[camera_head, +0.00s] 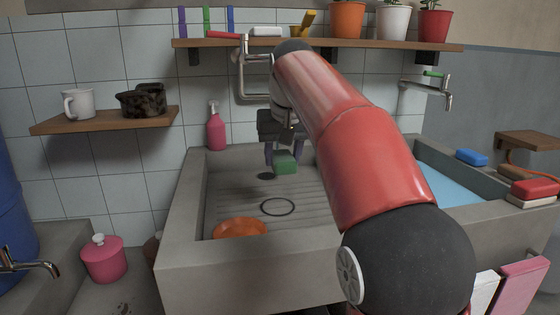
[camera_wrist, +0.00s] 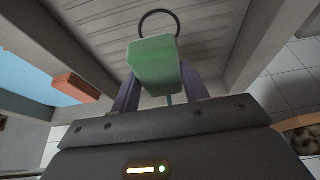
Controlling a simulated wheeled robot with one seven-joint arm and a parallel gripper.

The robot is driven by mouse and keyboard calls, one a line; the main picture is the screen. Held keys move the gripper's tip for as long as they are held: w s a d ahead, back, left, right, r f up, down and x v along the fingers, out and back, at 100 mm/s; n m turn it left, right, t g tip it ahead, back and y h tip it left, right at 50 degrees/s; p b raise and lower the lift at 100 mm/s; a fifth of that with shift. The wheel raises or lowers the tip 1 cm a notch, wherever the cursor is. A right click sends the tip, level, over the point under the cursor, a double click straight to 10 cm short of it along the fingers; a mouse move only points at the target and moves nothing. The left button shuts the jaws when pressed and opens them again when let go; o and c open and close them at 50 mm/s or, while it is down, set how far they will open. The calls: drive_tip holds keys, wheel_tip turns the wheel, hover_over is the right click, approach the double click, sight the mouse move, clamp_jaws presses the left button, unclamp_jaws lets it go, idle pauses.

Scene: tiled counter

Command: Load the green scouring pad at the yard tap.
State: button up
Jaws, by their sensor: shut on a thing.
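The green scouring pad (camera_head: 286,165) is a small green block held between the fingers of my gripper (camera_head: 283,150), over the ribbed floor of the stone sink (camera_head: 175,240). In the wrist view, the pad (camera_wrist: 153,65) sits between the two purple-grey fingers of my gripper (camera_wrist: 160,88), its long side pointing away from the palm. A wall tap (camera_head: 436,90) with a green handle is at the right, above a basin of blue water (camera_head: 440,180). Another tap (camera_head: 30,266) stands at the lower left.
An orange bowl (camera_head: 240,229) and a black ring (camera_head: 278,207) lie in the sink. A pink soap bottle (camera_head: 216,131) stands behind its back left corner. Blue (camera_head: 471,157) and red (camera_head: 535,187) blocks are at the right. My red arm hides part of the sink's right side.

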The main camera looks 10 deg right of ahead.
drive_tip(key=s+d+b, duration=0.2)
drive_tip(key=s+d, duration=0.1)
drive_tip(key=s, duration=0.3)
drive_tip(key=shift+s+b, duration=0.25)
drive_tip(key=shift+b, duration=0.05)
drive_tip(key=shift+a, duration=0.1)
idle(1.2)
drive_tip(key=s+d+r+p, duration=0.2)
drive_tip(key=s+r, duration=0.2)
drive_tip(key=shift+s, duration=0.3)
